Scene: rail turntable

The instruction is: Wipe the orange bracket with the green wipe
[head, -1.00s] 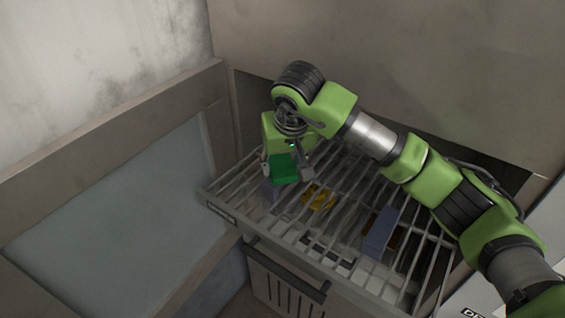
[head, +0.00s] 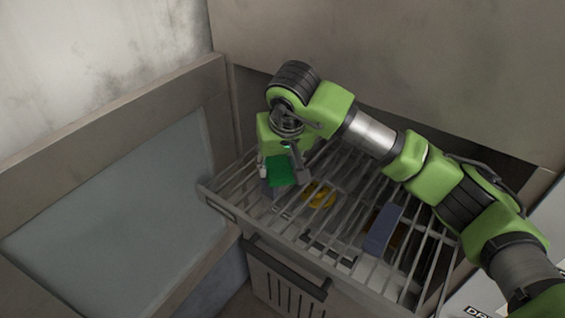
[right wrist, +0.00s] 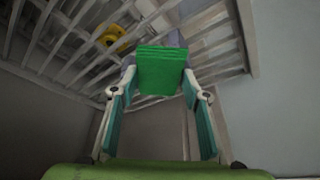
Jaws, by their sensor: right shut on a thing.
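My right gripper (head: 282,165) is shut on the green wipe (head: 281,173) over the left part of a wire rack. The wipe is a folded bright green pad; in the right wrist view the wipe (right wrist: 160,70) shows at the fingertips. A yellow-orange piece (head: 320,195) lies in the rack, right of the wipe and apart from it. It also shows at the upper left of the right wrist view (right wrist: 113,38). A darker orange-brown piece (head: 396,237) is partly hidden behind a blue-grey block. I cannot tell for certain which is the bracket. My left gripper is not in view.
The wire rack (head: 228,206) has raised bars and a front rim. The blue-grey block (head: 382,229) stands at its right. Another blue-grey thing (head: 265,188) is partly hidden under the wipe. Walls close in behind and at left.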

